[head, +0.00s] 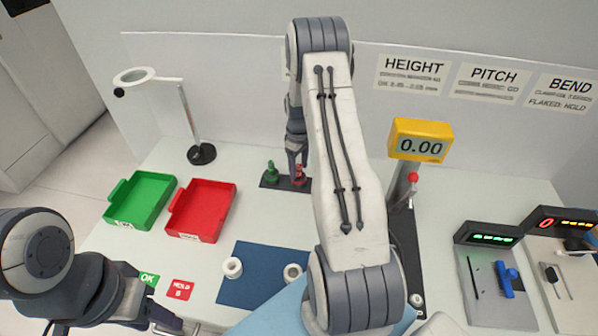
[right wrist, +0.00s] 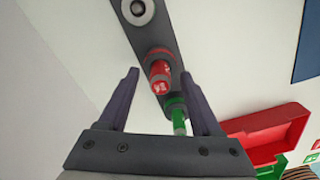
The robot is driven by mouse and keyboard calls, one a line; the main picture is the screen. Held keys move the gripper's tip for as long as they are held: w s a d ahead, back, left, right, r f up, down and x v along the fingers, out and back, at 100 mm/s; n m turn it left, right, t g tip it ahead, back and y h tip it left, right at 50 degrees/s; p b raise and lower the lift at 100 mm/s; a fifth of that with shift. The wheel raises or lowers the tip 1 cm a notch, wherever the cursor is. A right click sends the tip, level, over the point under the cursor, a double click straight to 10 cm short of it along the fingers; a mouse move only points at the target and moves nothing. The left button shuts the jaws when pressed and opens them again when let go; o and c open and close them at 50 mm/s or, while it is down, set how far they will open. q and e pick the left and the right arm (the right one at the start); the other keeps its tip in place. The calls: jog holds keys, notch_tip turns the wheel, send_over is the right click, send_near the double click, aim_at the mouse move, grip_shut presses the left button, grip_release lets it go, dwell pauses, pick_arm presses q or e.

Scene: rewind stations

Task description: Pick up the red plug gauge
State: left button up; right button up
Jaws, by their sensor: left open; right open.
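The red plug gauge (head: 299,177) stands in a dark holder (head: 268,184) at the back of the table, beside the green plug gauge (head: 271,172). In the right wrist view the red plug gauge (right wrist: 160,78) appears between the spread fingers of my right gripper (right wrist: 159,73), with a gap on each side. The green plug gauge (right wrist: 178,116) shows close to the right finger there. In the head view my right gripper (head: 297,160) comes down over the red gauge, partly hidden by my arm. My left gripper (head: 165,318) is open at the lower left, away from the gauges.
Green (head: 140,199) and red (head: 202,210) trays lie left of the holder. A magnifier lamp (head: 201,153) stands behind them. White rings (head: 232,267) lie on or beside a blue mat (head: 262,257). A yellow height display (head: 420,140) stands right of my arm.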

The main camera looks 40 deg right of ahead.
jog(key=shift+f, duration=0.6)
grip_shut()
jog(key=shift+r, duration=0.15)
jog(key=shift+r+b, duration=0.35)
jog(key=shift+r, duration=0.25)
notch_tip(320, 180, up, 3)
jog(key=shift+f+b, duration=0.15)
jog(key=shift+b, duration=0.35)
jog(key=s+d+r+b, duration=0.2)
jog(key=s+d+r, duration=0.3)
jog(key=s, duration=0.5)
jog(key=shift+s+d+r+b, duration=0.2)
jog(key=shift+r+b, duration=0.1)
jog(key=shift+r, duration=0.65)
